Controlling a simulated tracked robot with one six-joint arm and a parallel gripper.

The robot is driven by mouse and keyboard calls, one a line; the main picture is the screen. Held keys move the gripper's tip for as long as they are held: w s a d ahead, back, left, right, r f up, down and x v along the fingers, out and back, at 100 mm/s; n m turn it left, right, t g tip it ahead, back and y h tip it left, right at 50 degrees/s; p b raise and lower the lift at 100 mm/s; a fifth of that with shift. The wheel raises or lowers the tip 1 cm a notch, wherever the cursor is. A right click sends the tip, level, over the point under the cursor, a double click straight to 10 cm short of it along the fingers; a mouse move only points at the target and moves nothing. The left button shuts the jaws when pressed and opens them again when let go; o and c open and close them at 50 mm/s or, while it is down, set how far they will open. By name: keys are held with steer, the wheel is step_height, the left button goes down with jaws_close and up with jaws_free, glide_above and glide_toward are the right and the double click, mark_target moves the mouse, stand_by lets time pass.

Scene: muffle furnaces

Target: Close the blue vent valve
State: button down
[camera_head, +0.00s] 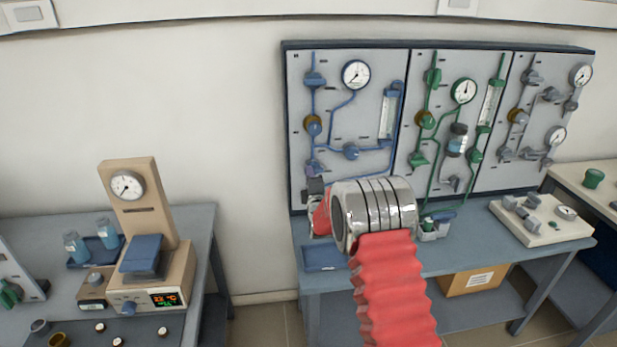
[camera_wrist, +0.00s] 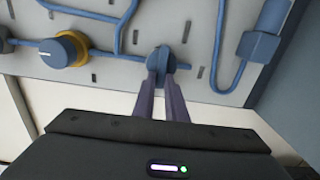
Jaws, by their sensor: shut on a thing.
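The blue vent valve (camera_wrist: 161,59) is a small dark blue valve on the blue pipe of the grey panel. In the wrist view my gripper (camera_wrist: 161,70) reaches it with both purplish fingers, which are shut on its handle. The fingers hide part of the handle, and its exact angle is hard to tell. In the head view my gripper (camera_head: 313,174) is at the lower left of the blue-piped panel (camera_head: 335,107), and the valve is largely hidden there by the fingers and wrist.
A brass-collared blue knob (camera_wrist: 65,49) sits on the same pipe; in the head view it is above my gripper (camera_head: 313,125). A round gauge (camera_head: 356,74) and another blue valve (camera_head: 351,151) are to the right. A blue tray (camera_head: 322,258) lies on the bench below.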

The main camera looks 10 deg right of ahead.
steer(key=shift+s+a+f, duration=0.1)
steer(key=shift+a+f, duration=0.2)
steer(key=c, duration=2)
jaws_free()
steer(key=shift+o, duration=1)
steer(key=shift+d+r, duration=0.15)
steer(key=s, duration=1.3)
steer(key=shift+s, duration=0.35)
